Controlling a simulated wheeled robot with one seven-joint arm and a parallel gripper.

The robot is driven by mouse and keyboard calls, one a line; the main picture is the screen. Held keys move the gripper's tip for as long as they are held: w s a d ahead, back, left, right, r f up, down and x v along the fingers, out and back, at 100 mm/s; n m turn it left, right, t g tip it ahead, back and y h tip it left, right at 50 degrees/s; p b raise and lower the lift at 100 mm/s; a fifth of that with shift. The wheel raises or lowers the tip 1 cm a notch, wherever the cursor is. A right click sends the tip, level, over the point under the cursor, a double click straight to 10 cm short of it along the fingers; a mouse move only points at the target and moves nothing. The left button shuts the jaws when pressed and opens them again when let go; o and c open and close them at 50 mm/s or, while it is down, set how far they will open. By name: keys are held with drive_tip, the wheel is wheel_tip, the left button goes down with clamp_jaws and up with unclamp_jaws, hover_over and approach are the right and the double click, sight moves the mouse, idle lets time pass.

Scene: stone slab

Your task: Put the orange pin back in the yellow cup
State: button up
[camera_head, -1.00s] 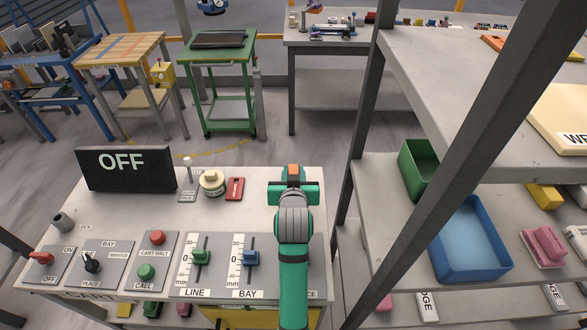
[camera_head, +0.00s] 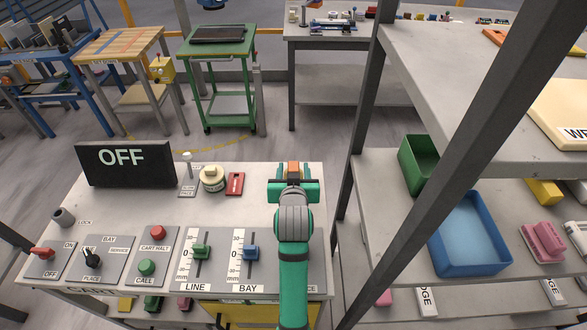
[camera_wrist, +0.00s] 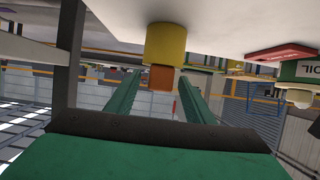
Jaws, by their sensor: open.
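The yellow cup (camera_wrist: 166,43) shows in the wrist view, where the picture is upside down and the slab is at the top. The orange pin (camera_wrist: 161,78) is at the cup's mouth, in line with it, its end showing beyond the rim. I cannot tell how deep it sits. In the head view the orange top (camera_head: 293,168) shows just past my gripper (camera_head: 293,184), and the cup is hidden there. In the wrist view my gripper (camera_wrist: 158,88) is open, one green finger on each side of the pin, with gaps visible.
A cream round pot (camera_head: 212,180) and a red block (camera_head: 235,184) stand left of my gripper. A black OFF sign (camera_head: 125,165) stands at the back left. Switches and sliders line the front. A dark shelf post (camera_head: 350,190) rises close on the right.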

drive_tip(key=v, duration=1)
drive_tip(key=shift+s, duration=0.1)
